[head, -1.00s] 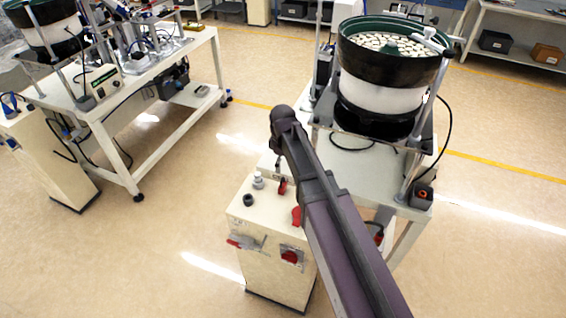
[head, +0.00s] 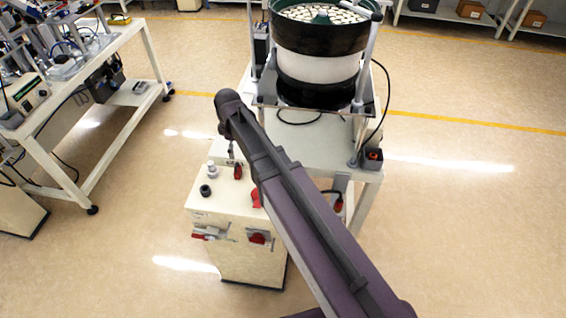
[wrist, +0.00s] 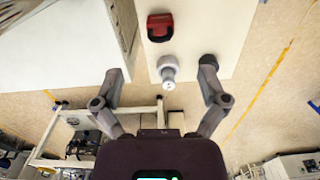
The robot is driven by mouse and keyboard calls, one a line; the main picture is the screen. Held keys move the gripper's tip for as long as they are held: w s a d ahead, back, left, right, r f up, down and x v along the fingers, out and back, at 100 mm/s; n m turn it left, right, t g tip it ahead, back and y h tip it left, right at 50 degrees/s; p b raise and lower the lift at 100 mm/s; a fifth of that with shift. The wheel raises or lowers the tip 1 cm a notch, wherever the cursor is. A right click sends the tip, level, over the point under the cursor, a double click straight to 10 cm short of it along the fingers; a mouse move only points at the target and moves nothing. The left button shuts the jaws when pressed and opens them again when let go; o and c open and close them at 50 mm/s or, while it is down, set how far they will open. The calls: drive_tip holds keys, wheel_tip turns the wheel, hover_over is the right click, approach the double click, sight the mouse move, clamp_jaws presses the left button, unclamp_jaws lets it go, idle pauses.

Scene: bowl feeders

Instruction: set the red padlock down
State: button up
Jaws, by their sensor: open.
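The red padlock (wrist: 160,27), with dark parts, lies on the pale top of a control cabinet in the wrist view. In the head view a small red thing (head: 238,171), which looks like the padlock, is on the cabinet top just below the end of my arm. My gripper (wrist: 161,75) is open, with its fingers spread wide and nothing between them. The padlock lies beyond the fingertips, apart from them. In the head view the gripper is small and mostly hidden by my arm.
The cabinet top (head: 226,188) carries a grey-white knob (wrist: 168,70) and a black knob (wrist: 208,62) near the fingers. Another red part (head: 256,198) shows beside my arm. A bowl feeder (head: 318,65) stands on a table behind. Floor is clear at right.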

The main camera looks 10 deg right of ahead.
drive_tip(key=s+d+m, duration=1.3)
drive_tip(key=s+d, duration=0.1)
drive_tip(key=d, duration=0.4)
drive_tip(key=shift+d, duration=0.2)
